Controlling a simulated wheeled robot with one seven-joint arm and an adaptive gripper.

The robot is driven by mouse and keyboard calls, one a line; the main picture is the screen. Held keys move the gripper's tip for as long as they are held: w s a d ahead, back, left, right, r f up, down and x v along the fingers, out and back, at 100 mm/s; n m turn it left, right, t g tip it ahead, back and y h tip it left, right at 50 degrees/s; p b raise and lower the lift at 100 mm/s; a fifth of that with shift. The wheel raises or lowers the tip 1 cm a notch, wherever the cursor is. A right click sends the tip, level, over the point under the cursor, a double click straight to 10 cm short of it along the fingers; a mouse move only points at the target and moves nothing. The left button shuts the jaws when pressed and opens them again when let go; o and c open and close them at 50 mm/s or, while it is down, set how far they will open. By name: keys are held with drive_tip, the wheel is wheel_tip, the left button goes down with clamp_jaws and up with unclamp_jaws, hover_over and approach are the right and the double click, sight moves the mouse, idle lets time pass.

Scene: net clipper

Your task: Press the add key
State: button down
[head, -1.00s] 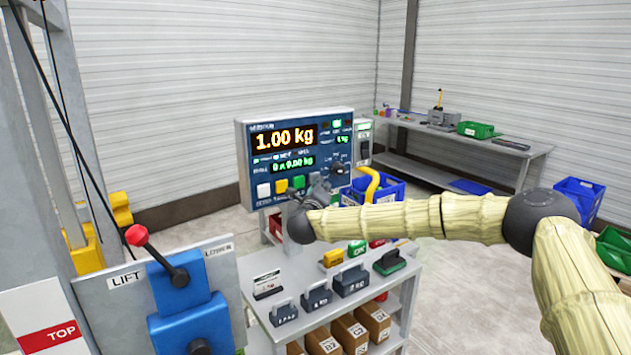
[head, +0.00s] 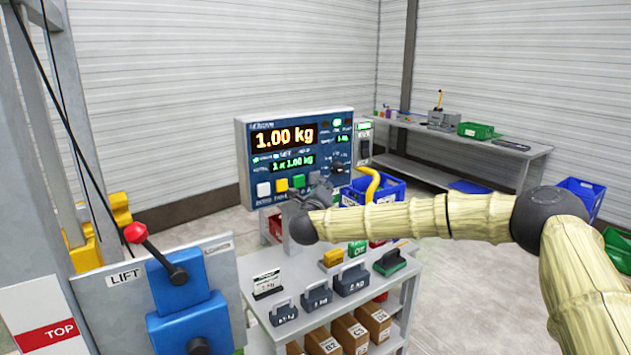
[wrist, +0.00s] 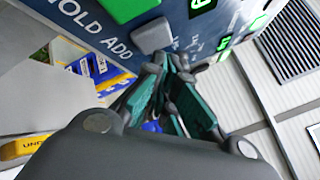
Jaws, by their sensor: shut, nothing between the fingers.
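The indicator panel (head: 243,150) faces me with a lit display (head: 284,137) reading 1.00 kg in orange. A smaller green line (head: 293,162) reads 1 x 1.00 kg. Below it is a row of white, orange, green and grey keys. The grey add key (wrist: 152,37) sits beside the word ADD in the wrist view; it also shows just above my gripper in the head view (head: 314,177). My gripper (wrist: 168,62) is shut and empty, with its fingertips very close to the add key. I cannot tell whether they touch it. In the head view my gripper (head: 318,190) partly covers the panel's lower right.
A grey bench (head: 245,262) below holds several weights (head: 352,279). A blue lift lever box (head: 178,285) with a red knob stands at front left. A yellow hook (head: 373,184) and blue bin (head: 390,190) are right of the panel.

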drive_tip(key=shift+s+d, duration=0.15)
drive_tip(key=shift+s, duration=0.05)
drive_tip(key=s+d, duration=0.1)
drive_tip(key=s, duration=0.1)
drive_tip(key=s+d+b, duration=0.1)
drive_tip(key=s+d, duration=0.1)
idle(0.7)
idle(0.5)
